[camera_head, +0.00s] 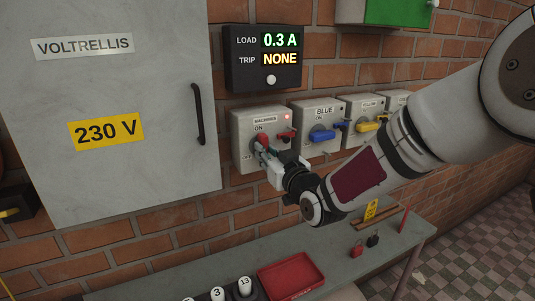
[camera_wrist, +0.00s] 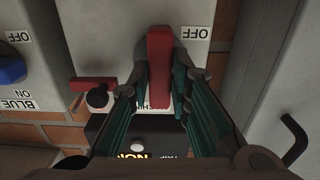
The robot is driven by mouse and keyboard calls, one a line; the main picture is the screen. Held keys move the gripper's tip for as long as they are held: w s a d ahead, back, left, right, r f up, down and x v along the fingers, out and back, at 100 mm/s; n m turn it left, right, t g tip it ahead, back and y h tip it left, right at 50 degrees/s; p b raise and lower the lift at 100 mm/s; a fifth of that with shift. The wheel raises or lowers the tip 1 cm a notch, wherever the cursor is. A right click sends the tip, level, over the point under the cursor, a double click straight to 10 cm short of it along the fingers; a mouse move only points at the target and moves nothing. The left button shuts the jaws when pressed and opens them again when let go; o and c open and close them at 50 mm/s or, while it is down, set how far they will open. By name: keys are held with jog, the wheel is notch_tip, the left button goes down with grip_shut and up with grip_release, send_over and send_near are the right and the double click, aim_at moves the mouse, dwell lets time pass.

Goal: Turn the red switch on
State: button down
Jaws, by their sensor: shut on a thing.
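The red switch (camera_head: 263,140) is a red handle on the front of a grey box labelled for machines (camera_head: 242,118), with ON marked near its top. In the wrist view the red handle (camera_wrist: 159,65) stands lengthwise between my two fingers, near an OFF label. My gripper (camera_head: 268,158) is at the front of this box and is shut on the handle; it also shows in the wrist view (camera_wrist: 160,85). My fingers hide part of the box front, and I cannot tell the handle's exact setting.
A blue switch (camera_head: 321,133) and a yellow switch (camera_head: 367,127) are on boxes to the right. A display (camera_head: 276,57) above reads load 0.3 A, trip NONE. A grey cabinet (camera_head: 110,170) stands left. Below, a bench (camera_head: 215,272) holds a red tray (camera_head: 291,276) and small items.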

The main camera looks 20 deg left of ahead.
dwell(0.4)
jog(key=c, duration=1.5)
grip_release()
jog(key=v, duration=1.2)
